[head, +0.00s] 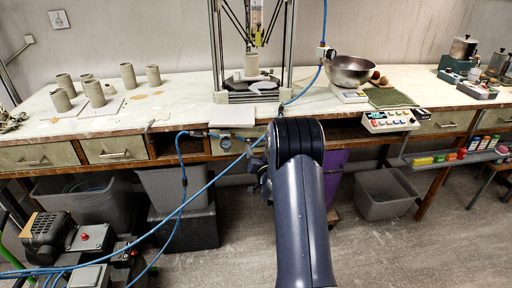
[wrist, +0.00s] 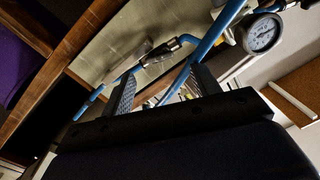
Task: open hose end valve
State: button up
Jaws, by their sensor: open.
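My gripper (wrist: 164,80) shows in the wrist view with its two ridged fingers apart and nothing clamped between them. A metal fitting (wrist: 160,53), which looks like the hose end valve, lies just beyond the fingertips. Its lever position is too dark and small to tell. In the head view my arm hides most of the gripper and the valve, below the table's front edge.
A round pressure gauge (wrist: 262,33) sits close to the right of the fingers; it also shows in the head view (head: 226,142). Blue hoses (head: 185,205) hang in front of the bench. A purple panel (head: 334,178) and grey bins (head: 385,195) stand below the table (head: 190,100).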

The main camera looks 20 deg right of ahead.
aim_at(255, 145)
jog(key=shift+x, duration=1.7)
jog(key=c, duration=1)
